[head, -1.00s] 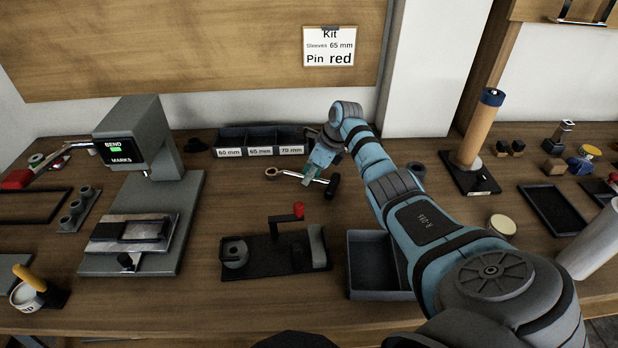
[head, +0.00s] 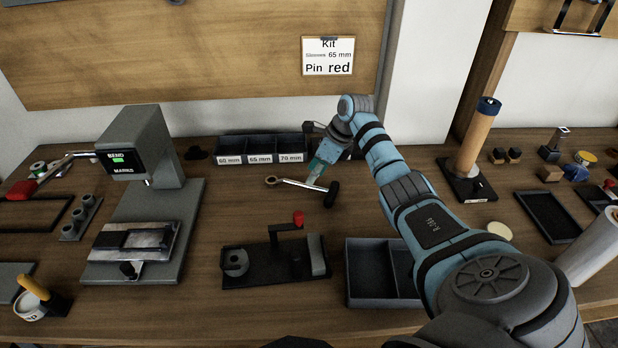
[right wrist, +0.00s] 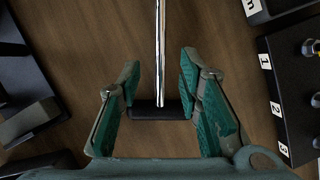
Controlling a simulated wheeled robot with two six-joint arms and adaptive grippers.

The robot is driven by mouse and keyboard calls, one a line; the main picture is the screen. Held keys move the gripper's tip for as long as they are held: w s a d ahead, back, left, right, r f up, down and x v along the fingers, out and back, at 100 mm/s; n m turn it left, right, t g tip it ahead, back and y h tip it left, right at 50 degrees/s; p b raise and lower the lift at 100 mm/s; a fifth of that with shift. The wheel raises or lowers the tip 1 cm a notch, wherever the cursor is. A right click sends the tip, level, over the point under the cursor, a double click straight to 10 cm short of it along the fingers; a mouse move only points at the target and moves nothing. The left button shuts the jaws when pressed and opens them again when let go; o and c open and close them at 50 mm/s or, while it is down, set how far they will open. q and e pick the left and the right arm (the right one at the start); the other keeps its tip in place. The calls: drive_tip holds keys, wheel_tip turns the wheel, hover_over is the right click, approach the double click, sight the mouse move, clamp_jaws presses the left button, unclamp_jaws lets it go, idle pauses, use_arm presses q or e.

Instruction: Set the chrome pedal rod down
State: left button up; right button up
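The chrome pedal rod (head: 300,184) lies on the wooden bench, in front of the labelled sleeve bins. It has a brass-coloured ring at its left end and a black crosspiece at its right end. My right gripper (head: 317,172) is just above the rod, near the black end. In the right wrist view the gripper (right wrist: 160,95) is open. The rod (right wrist: 161,50) runs between the fingers with a gap on each side, and its black crosspiece (right wrist: 160,112) shows between them. My left gripper is not in view.
The sleeve bins (head: 260,158) stand behind the rod. A black fixture with a red knob (head: 275,275) and an open grey tray (head: 375,298) are in front. A bending press (head: 135,150) stands at left, and an upright tan cylinder (head: 478,140) at right.

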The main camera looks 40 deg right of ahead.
drive_tip(key=v, duration=0.6)
drive_tip(key=shift+r+p, duration=0.35)
drive_tip(key=shift+p, duration=0.1)
drive_tip(key=shift+s, duration=0.15)
